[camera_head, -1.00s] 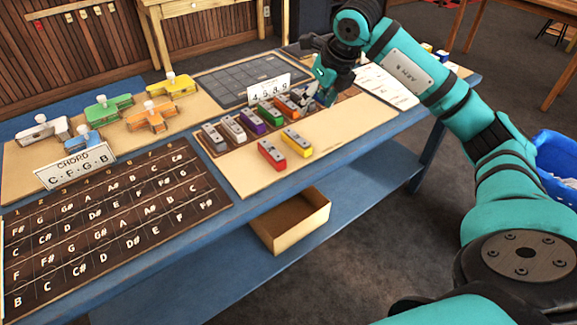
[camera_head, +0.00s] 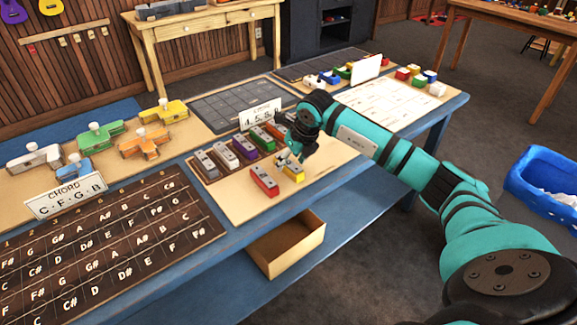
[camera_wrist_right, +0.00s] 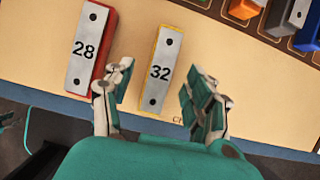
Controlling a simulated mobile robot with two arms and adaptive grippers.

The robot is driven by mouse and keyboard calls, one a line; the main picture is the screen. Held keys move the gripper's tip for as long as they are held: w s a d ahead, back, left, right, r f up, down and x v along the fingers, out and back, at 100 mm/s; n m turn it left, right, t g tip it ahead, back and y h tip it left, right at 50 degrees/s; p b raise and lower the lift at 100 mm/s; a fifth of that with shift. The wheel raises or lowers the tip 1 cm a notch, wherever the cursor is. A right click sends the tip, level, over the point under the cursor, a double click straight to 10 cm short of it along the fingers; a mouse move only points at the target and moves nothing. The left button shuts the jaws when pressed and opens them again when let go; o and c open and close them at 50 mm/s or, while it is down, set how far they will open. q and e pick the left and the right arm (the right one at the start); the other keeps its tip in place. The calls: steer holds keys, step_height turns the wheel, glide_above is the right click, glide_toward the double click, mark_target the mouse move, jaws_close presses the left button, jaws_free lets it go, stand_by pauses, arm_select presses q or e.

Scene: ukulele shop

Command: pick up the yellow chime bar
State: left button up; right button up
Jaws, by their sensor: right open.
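The yellow chime bar (camera_head: 293,172) lies on the tan board, at the right of the red chime bar (camera_head: 264,181). In the right wrist view the yellow chime bar (camera_wrist_right: 161,70) carries a silver plate marked 32, and the red chime bar (camera_wrist_right: 91,48) one marked 28. My right gripper (camera_head: 288,158) is over the yellow bar and partly hides it. In the right wrist view the right gripper (camera_wrist_right: 157,88) is open, with one finger on each side of the yellow bar's near end. The left finger is close to the red bar. My left gripper is not in view.
Several other chime bars, such as the purple one (camera_head: 244,148), stand in a row on a dark rack behind. A number card (camera_head: 261,114) stands behind them. An open box (camera_head: 288,246) sits on the shelf below. Coloured clamps (camera_head: 100,137) stand at the left.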

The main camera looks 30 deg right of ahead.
steer(key=shift+x, duration=1.15)
steer(key=shift+f, duration=0.15)
steer(key=shift+c, duration=0.2)
jaws_close()
